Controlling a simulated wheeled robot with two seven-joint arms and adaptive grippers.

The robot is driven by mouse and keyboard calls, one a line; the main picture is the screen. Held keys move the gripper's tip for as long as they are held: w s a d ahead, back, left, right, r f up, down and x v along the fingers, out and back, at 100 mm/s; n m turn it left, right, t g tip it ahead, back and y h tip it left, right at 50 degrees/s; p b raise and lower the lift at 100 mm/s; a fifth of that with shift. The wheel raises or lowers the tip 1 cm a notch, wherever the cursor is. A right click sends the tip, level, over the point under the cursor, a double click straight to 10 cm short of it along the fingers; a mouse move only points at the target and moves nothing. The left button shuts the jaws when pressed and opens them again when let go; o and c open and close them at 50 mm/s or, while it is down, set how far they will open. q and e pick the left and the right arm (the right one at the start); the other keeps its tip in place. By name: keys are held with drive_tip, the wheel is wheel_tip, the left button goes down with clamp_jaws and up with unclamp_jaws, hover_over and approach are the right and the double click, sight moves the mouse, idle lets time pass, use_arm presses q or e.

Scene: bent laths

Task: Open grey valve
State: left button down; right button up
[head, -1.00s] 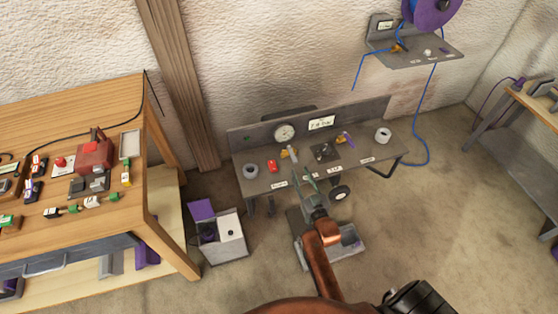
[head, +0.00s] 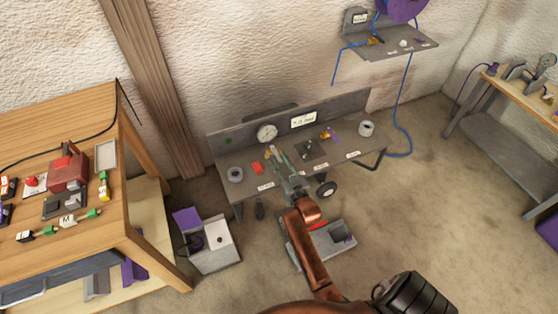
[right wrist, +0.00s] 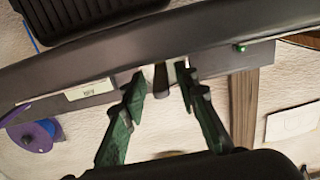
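My right gripper (head: 283,160) reaches over the grey bench (head: 230,155), below and right of the round gauge (head: 267,133). In the right wrist view its green fingers (right wrist: 162,88) are spread apart, with a narrow dark piece (right wrist: 160,80) between them; I cannot tell whether they touch it. The grey-handled valve is largely hidden by the gripper in the head view; a bit of brass (head: 268,153) shows beside the fingers. A second brass valve with a purple handle (head: 333,133) stands to the right. My left gripper is not in view.
On the bench are a red block (head: 257,168), a grey ring (head: 235,174), a dark square plate (head: 311,149) and a white roll (head: 366,128). A wooden table (head: 125,215) stands left and a grey bin (head: 210,245) on the floor. Open floor lies right.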

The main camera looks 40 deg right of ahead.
clamp_jaws()
